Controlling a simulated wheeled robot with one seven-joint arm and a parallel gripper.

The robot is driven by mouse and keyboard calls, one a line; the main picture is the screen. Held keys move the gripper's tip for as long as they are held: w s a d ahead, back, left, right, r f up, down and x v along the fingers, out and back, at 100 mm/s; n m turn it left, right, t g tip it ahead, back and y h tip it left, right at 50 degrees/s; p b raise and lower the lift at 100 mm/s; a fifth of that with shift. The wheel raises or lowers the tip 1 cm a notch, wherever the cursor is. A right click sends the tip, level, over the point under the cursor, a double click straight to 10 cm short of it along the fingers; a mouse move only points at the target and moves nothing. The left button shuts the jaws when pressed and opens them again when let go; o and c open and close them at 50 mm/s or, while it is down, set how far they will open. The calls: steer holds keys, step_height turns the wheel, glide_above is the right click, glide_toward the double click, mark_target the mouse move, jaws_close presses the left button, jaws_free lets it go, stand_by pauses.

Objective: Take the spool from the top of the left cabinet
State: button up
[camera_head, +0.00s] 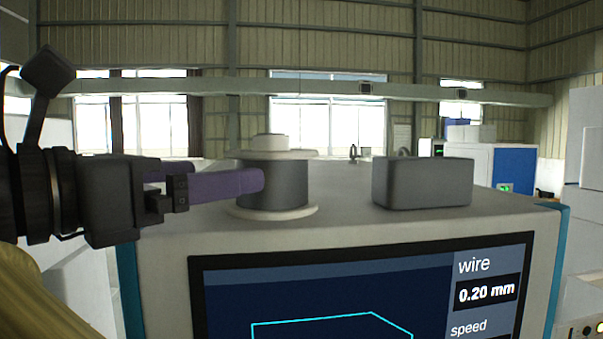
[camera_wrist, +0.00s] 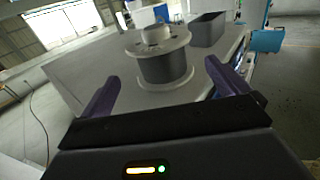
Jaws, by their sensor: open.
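The spool (camera_head: 285,186) stands upright on top of the cabinet (camera_head: 345,225), near its front left part. It has a dark grey wound middle between pale flanges, with a pale hub on top. It also shows in the wrist view (camera_wrist: 164,68), ahead of and between the finger lines. My gripper (camera_head: 255,181) reaches in from the left at the height of the dark middle, with purple fingers. In the wrist view my gripper (camera_wrist: 160,80) is open, its fingers spread wide with nothing held. In the head view one fingertip overlaps the spool's left side; contact cannot be told.
A dark grey open box (camera_head: 423,184) stands on the cabinet top right of the spool, with a gap between. A screen (camera_head: 360,290) fills the cabinet's front. A blue and white machine (camera_head: 490,165) stands further back right. The wrist view shows a teal case (camera_wrist: 267,40).

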mark_target(272, 167)
steer(key=x, duration=0.4)
steer(key=shift+d+r+p, duration=0.1)
steer(key=shift+d+p, duration=0.1)
steer(key=shift+p, duration=0.2)
steer(key=shift+w, duration=0.25)
steer(key=shift+w+d, duration=0.2)
steer(key=shift+d, duration=0.05)
steer(key=p+x, duration=0.2)
steer(key=x, duration=0.2)
steer(key=shift+w+d+p, duration=0.2)
steer(key=shift+w+p, duration=0.1)
steer(key=shift+w, duration=0.05)
steer(key=shift+a, duration=0.1)
steer(key=c, duration=1.7)
